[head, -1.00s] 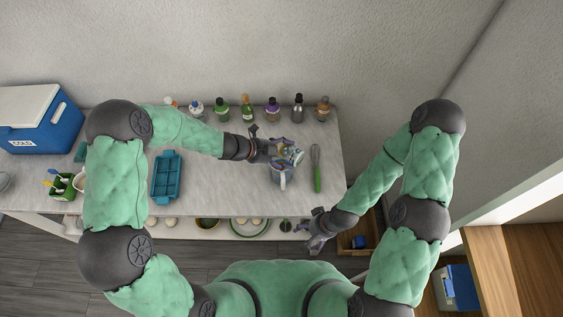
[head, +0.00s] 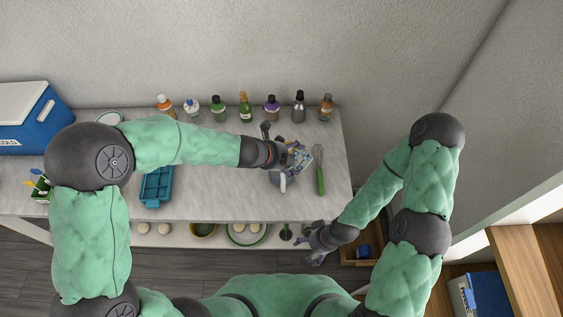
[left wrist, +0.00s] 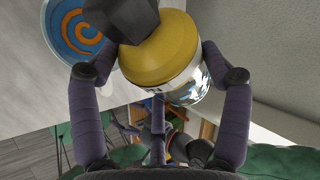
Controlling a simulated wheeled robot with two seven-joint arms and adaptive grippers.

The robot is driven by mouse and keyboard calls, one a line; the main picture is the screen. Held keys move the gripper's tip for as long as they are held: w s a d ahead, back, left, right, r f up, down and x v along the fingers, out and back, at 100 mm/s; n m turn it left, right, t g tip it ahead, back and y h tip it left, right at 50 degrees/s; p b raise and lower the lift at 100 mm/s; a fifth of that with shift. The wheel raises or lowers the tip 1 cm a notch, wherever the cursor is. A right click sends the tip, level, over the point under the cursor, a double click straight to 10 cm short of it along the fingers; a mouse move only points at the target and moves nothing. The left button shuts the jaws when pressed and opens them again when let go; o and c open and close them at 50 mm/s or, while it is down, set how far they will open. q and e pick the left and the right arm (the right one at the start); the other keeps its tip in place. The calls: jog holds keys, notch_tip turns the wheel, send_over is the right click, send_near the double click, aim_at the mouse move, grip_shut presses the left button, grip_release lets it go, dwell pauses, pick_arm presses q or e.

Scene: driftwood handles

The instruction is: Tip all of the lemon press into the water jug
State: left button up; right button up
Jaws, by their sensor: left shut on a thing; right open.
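My left gripper (head: 290,152) is shut on the lemon press (left wrist: 165,62), which has a yellow round end and a white and blue patterned side. In the left wrist view the press lies tilted between the fingers, and a dark block hides part of its yellow end. The water jug (head: 282,183) stands on the counter just below the gripper in the head view, its upper part hidden. A blue round vessel with an orange swirl, seemingly the jug, shows beside the press in the left wrist view (left wrist: 72,42). I cannot see anything pouring. My right gripper (head: 318,246) is open and empty before the counter.
A green-handled whisk (head: 319,174) lies right of the jug. Several bottles (head: 245,107) line the back of the counter (head: 225,180). A teal tray (head: 156,187) is at the left, a blue cooler (head: 40,125) farther left. A wooden crate (head: 352,254) sits low near my right gripper.

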aim_at(297, 168)
pick_arm(q)
jog(key=shift+s+d+f+m+t+y+b, duration=0.35)
jog(key=shift+y+b, duration=0.35)
jog(key=shift+b, duration=0.75)
jog(key=t+y+b, duration=0.1)
jog(key=b, duration=0.1)
jog(key=f+m+y+b, duration=0.1)
jog(key=b, duration=0.2)
jog(key=shift+s+d+t, duration=0.2)
jog(key=shift+d+t, duration=0.15)
jog(key=shift+d, duration=0.05)
jog(key=b, duration=0.1)
jog(key=m+t+y+b, duration=0.1)
jog(key=b, duration=0.1)
jog(key=shift+s+d+f, duration=0.25)
jog(key=shift+d+f, duration=0.1)
jog(key=s+d+f+m+t+y+b, duration=0.2)
jog(key=s+d+m+t+y+b, duration=0.1)
jog(key=b, duration=0.6)
jog(key=shift+s+d+f+t+y+b, duration=0.3)
jog(key=shift+s+d+t+y, duration=0.2)
jog(key=shift+d+t, duration=0.5)
notch_tip(297, 168, up, 6)
jog(key=p, duration=0.2)
jog(key=shift+p, duration=0.3)
jog(key=shift+d, duration=0.15)
